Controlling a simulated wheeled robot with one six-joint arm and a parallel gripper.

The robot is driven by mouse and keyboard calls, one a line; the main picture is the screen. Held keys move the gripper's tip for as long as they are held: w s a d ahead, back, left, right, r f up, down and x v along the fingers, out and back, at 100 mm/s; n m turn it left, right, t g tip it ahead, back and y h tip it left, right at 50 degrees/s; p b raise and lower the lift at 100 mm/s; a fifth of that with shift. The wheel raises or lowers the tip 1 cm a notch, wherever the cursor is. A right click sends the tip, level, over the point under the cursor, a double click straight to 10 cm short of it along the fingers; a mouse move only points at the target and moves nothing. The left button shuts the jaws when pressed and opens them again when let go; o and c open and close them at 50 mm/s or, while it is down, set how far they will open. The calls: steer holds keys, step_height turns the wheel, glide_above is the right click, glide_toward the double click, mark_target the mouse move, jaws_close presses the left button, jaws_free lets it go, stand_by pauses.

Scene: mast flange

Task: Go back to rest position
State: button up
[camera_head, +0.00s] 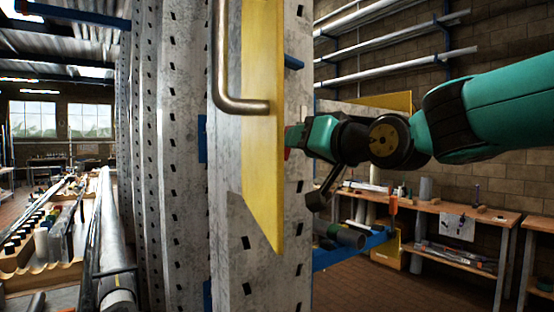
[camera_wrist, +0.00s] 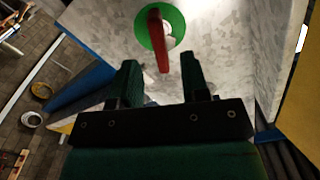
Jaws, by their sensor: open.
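My gripper (camera_wrist: 160,62) is open in the wrist view, with its two dark green fingers apart. A red lever (camera_wrist: 158,40) on a round green disc (camera_wrist: 177,24) shows just beyond the fingertips, on a grey metal face (camera_wrist: 220,50). The lever's near end lies between the lines of the two fingers; I cannot tell whether they touch it. In the head view my teal arm comes in from the right and my gripper (camera_head: 293,138) is close to the grey perforated mast (camera_head: 270,285). A little red shows beside it. The fingertips are hidden there.
A yellow plate (camera_head: 262,120) with a bent metal handle (camera_head: 222,60) stands on the mast, left of my gripper. A blue bracket (camera_head: 350,250) juts out below. Workbenches (camera_head: 455,210) stand along the brick wall at right; a long pipe (camera_head: 112,240) lies at left.

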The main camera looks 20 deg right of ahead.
steer(key=s+a+f+n+g, duration=0.25)
steer(key=s+f+g, duration=0.3)
steer(key=f, duration=0.35)
steer(key=s+a+f+n+g, duration=0.2)
steer(key=s+a+f+g, duration=0.3)
steer(key=f, duration=0.5)
steer(key=s+f+n+g, duration=0.1)
steer(key=s+f+g, duration=0.2)
steer(key=s, duration=0.4)
steer(key=s+d+f+n+g+h+b, duration=0.1)
steer(key=s+f+n+g, duration=0.1)
steer(key=s+f, duration=0.4)
steer(key=shift+s+d+f+g, duration=0.15)
steer(key=shift+s+g, duration=0.7)
steer(key=shift+s, duration=0.4)
